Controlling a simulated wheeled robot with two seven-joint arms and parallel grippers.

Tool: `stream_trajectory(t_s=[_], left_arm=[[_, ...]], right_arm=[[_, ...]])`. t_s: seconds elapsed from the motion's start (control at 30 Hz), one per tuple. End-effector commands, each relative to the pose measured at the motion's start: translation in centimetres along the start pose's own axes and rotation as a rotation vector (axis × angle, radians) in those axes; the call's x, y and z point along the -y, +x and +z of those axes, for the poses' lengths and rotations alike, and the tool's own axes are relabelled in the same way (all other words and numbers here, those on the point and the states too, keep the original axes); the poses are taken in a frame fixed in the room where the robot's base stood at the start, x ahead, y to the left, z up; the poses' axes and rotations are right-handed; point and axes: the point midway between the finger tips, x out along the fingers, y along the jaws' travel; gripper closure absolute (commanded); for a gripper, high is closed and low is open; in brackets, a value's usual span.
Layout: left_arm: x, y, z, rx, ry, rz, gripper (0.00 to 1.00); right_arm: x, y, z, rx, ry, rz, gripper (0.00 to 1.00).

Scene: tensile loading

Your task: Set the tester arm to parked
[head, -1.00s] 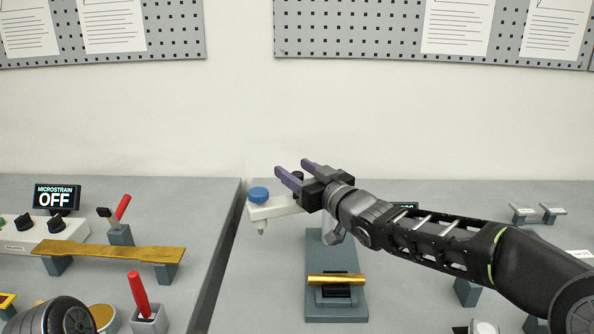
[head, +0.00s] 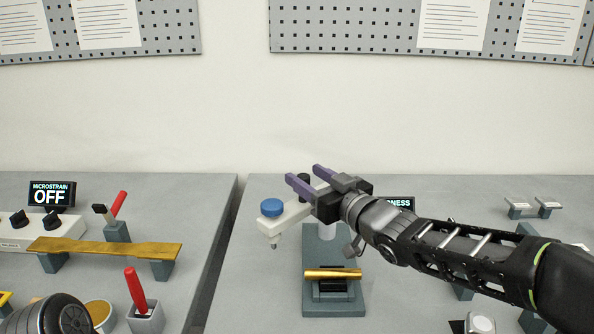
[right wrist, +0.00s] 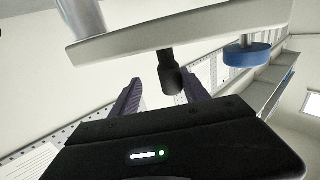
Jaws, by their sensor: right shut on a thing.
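The tester arm (head: 291,218) is a white bar with a blue knob (head: 272,207) on top of its left end and a small pointed tip below. It reaches out to the left of the grey tester base (head: 313,303). My right gripper (head: 310,180) is shut on the arm's black peg (head: 304,180), behind the bar's middle. In the right wrist view the black peg (right wrist: 169,75) stands between the two purple fingers, and the white bar (right wrist: 140,39) and blue knob (right wrist: 249,54) show. My gripper hides the bar's right end. My left gripper is out of view.
A gold cylinder (head: 333,274) lies on the tester base. A small display (head: 400,204) is partly hidden behind my right arm. A gap separates this bench from the left bench, which holds an OFF display (head: 50,195), a gold bar (head: 105,247) and red-handled tools.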

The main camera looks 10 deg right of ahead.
Motion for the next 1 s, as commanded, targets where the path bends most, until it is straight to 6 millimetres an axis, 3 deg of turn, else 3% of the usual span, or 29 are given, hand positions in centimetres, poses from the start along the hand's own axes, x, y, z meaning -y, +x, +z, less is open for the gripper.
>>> stream_trajectory(t_s=[0.13,0.63,1.0], left_arm=[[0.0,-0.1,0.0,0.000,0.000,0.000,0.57],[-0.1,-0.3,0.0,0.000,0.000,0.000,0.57],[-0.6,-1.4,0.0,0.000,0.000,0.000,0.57]], right_arm=[[-0.3,-1.5,-0.1,-0.001,0.000,0.007,0.54],[-0.3,-2.1,-0.2,-0.002,0.001,0.006,0.54],[-0.5,-4.8,-0.2,-0.001,0.001,0.005,0.54]])
